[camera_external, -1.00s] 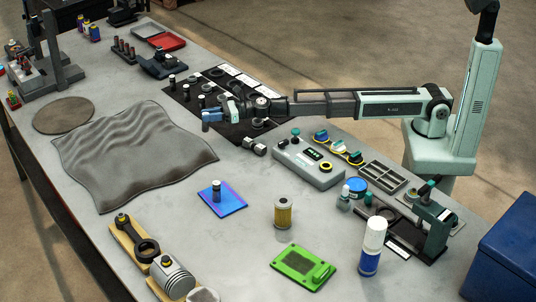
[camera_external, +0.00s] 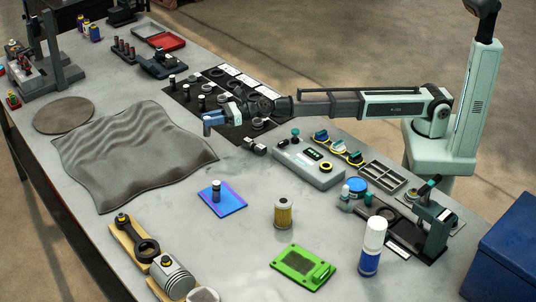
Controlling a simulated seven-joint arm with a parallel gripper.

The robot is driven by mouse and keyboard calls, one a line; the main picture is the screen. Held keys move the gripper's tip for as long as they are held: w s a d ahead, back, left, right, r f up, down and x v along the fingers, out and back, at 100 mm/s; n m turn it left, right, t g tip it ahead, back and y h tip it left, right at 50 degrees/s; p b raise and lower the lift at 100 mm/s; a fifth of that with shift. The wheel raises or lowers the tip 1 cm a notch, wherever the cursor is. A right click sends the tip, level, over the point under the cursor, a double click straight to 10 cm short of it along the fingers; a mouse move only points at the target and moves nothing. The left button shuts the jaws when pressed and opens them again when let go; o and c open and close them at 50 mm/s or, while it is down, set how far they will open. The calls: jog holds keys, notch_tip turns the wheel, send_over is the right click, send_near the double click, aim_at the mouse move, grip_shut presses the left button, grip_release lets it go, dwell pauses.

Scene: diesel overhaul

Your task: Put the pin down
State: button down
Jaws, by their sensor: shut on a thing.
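My gripper (camera_external: 212,122), with blue fingers, is shut on a small pin at the left edge of the black mat (camera_external: 235,132). The pin is mostly hidden by the fingers, and I cannot tell whether its lower end touches anything. Other dark pins with pale tops stand on the mat behind the gripper, including one pin (camera_external: 172,82) at its far left and another pin (camera_external: 201,102) nearer. A similar dark pin (camera_external: 216,190) stands upright on a blue-purple plate (camera_external: 232,204), in front of the gripper and apart from it.
A grey tester box (camera_external: 316,170) and a small dark cylinder (camera_external: 256,146) lie right of the gripper. A rumpled grey cloth (camera_external: 130,155) covers the table to the left. Bare table surrounds the blue-purple plate.

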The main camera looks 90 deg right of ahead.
jog(key=s+a+r+n+g+y, duration=0.15)
jog(key=s+a, duration=0.25)
jog(key=a, duration=0.6)
jog(key=s+a+r+n+g+y, duration=0.15)
jog(key=s+a, duration=0.35)
jog(key=a, duration=0.6)
jog(key=y, duration=0.1)
send_over(231, 194)
jog(key=shift+n+g, duration=0.4)
jog(key=shift+f, duration=6.05)
jog(key=shift+f, duration=0.1)
jog(key=c, duration=0.9)
grip_release()
jog(key=shift+o, duration=0.2)
jog(key=shift+s+d, duration=0.15)
jog(key=v, duration=1.1)
jog(key=shift+s+d, duration=0.2)
jog(key=shift+s, duration=0.1)
